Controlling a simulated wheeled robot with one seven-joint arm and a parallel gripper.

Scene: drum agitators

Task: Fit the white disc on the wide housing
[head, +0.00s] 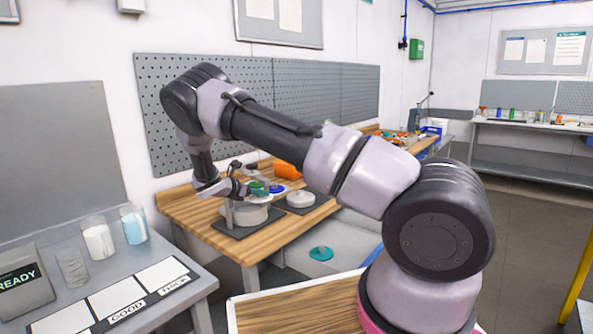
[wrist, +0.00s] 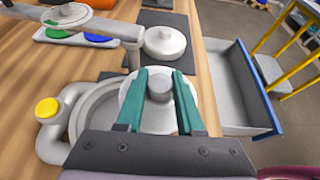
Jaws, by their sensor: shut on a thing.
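My gripper (wrist: 160,76) is shut on the grey knob of a white disc (wrist: 132,106), its teal fingers on either side. The disc is over the wide housing (wrist: 85,118), a grey round body. The housing's curved rim shows to the left of the disc, so the disc looks off centre to the right. I cannot tell whether the disc touches the housing. In the head view the wide housing (head: 250,214) stands on a dark mat on the wooden table, with my gripper above it, small and partly hidden there.
A grey post (wrist: 133,55) with a crossbar stands close beyond the disc. A smaller round housing (wrist: 165,43) sits on another mat. A tray (wrist: 54,38) holds green and blue discs. A yellow-capped pipe (wrist: 47,108) is left.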

